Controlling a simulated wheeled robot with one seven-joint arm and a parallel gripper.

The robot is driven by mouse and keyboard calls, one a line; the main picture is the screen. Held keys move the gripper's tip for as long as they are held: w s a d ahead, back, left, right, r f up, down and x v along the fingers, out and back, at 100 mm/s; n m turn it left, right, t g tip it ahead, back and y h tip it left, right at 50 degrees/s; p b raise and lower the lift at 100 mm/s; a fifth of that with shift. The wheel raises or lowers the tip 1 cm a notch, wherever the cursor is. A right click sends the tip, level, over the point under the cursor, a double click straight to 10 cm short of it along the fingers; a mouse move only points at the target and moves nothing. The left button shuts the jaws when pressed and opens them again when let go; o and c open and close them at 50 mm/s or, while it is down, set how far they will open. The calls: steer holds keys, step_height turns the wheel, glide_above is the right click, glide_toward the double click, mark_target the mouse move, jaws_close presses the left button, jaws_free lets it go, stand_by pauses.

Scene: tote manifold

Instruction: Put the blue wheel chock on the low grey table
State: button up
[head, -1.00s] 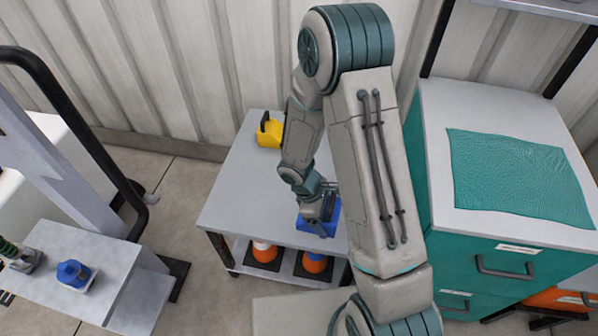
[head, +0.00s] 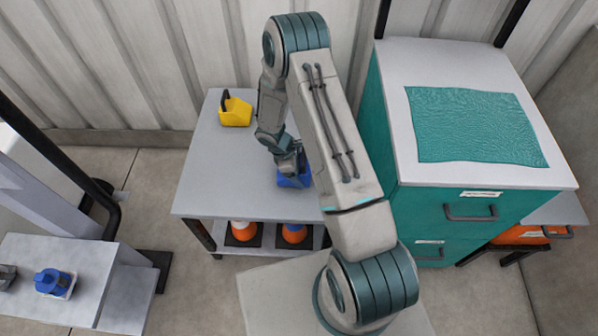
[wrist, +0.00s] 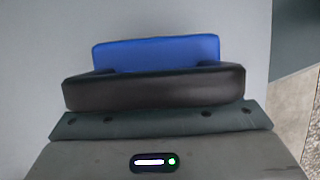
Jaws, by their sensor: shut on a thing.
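The blue wheel chock (head: 293,179) is at my gripper (head: 289,163), over the right part of a grey table (head: 215,180). My gripper is shut on the chock from above. In the wrist view a blue face of the chock (wrist: 156,51) shows beyond a dark finger, with plain grey surface behind it. I cannot tell whether the chock touches the tabletop or hangs just above it. My arm hides part of the table's right side.
A yellow chock-like block (head: 236,112) stands at the table's back left. Orange-and-white cones (head: 243,230) sit on its lower shelf. A teal drawer cabinet (head: 400,190) stands close on the right. A lower grey stand (head: 70,262) at left carries a blue object (head: 52,281).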

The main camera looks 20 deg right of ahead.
steer(key=shift+f, duration=0.8)
steer(key=shift+f, duration=0.15)
steer(key=o, duration=1.1)
